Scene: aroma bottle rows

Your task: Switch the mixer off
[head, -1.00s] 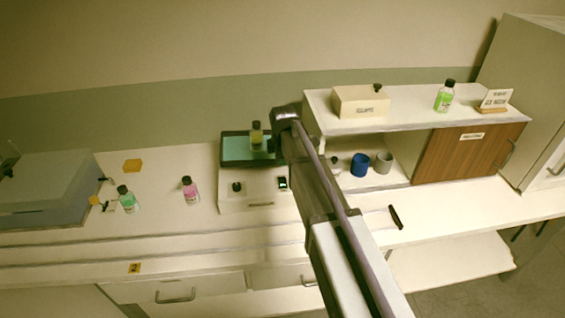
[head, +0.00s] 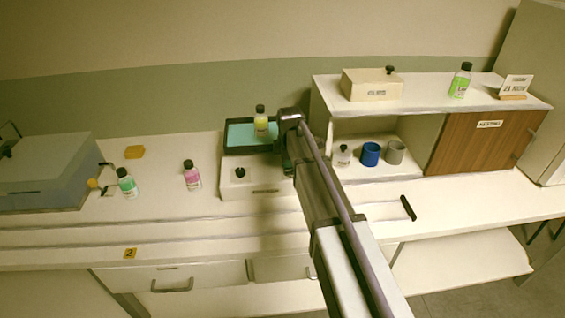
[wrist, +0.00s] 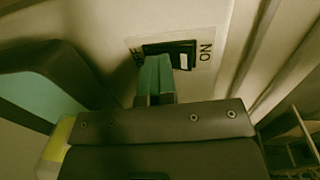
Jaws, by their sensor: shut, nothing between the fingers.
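The mixer (head: 235,190) is a white box with a black-rimmed teal tray on top. A yellow bottle (head: 261,122) with a black cap stands on the tray. A black knob (head: 240,173) is on the mixer's front. In the wrist view the dark rocker switch (wrist: 183,50) sits on a white label, with "ON" at its right end; the left marking is mostly covered. My gripper (wrist: 154,62) is shut and empty, its teal fingertips at the switch's left part. I cannot tell whether they touch it. In the head view my arm hides the switch.
A pink bottle (head: 192,176) and a green-teal bottle (head: 127,184) stand on the counter left of the mixer. A grey machine (head: 45,175) is at far left. Right of my arm, a shelf (head: 420,103) stands above a blue cup (head: 370,154) and a grey cup (head: 395,153).

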